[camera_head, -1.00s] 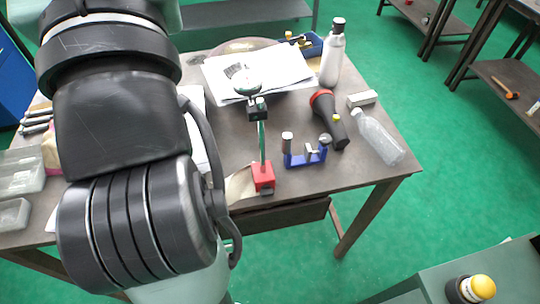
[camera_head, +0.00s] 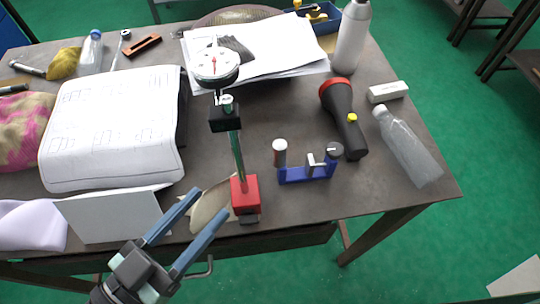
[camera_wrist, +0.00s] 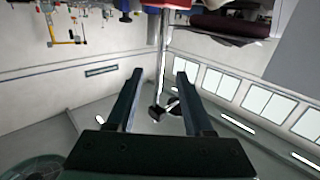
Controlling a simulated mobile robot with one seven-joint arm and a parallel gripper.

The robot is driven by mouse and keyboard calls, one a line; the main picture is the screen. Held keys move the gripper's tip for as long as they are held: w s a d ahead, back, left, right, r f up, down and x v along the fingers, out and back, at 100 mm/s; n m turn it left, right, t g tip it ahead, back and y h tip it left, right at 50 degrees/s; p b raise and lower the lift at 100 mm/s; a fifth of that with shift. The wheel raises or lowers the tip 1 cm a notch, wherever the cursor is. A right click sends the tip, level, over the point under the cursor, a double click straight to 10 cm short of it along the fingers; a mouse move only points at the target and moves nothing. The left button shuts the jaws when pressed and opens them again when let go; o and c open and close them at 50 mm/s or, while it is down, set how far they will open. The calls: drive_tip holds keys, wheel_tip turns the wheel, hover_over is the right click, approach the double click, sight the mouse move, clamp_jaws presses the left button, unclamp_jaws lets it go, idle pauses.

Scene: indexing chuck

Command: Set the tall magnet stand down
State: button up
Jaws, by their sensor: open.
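The tall magnet stand (camera_head: 245,193) stands upright on the table near its front edge. It has a red base, a thin post, a black clamp and a round white dial gauge (camera_head: 214,64) on top. My gripper (camera_head: 207,205) is open, its two fingers pointing at the stand from the lower left, apart from the base in the head view. In the wrist view the picture is inverted; the stand's post (camera_wrist: 163,45) shows beyond and between the open fingers (camera_wrist: 160,73). Nothing is held between the fingers.
A blue bracket (camera_head: 305,174), a black and red flashlight (camera_head: 345,120) and a clear bottle (camera_head: 410,148) lie to the right. A white card (camera_head: 115,215) stands left of my gripper. A tan cloth (camera_head: 208,208) lies beside the base. Papers (camera_head: 110,125) cover the left.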

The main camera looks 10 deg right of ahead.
sight(241, 171)
drive_tip(key=p+x, duration=0.1)
drive_tip(key=x, duration=0.5)
drive_tip(key=shift+w+d+r+p, duration=0.1)
drive_tip(key=shift+d+r+p, duration=0.05)
drive_tip(key=shift+d+p, duration=0.2)
drive_tip(key=shift+f+p+x, duration=0.15)
drive_tip(key=shift+p+x, duration=0.3)
drive_tip(key=shift+x, duration=0.95)
drive_tip(key=shift+f+p+x, duration=0.15)
drive_tip(key=shift+p+x, duration=0.3)
drive_tip(key=shift+x, duration=1)
drive_tip(key=shift+w+a, duration=0.15)
drive_tip(key=shift+a, duration=0.1)
clamp_jaws()
drive_tip(key=shift+r, duration=0.2)
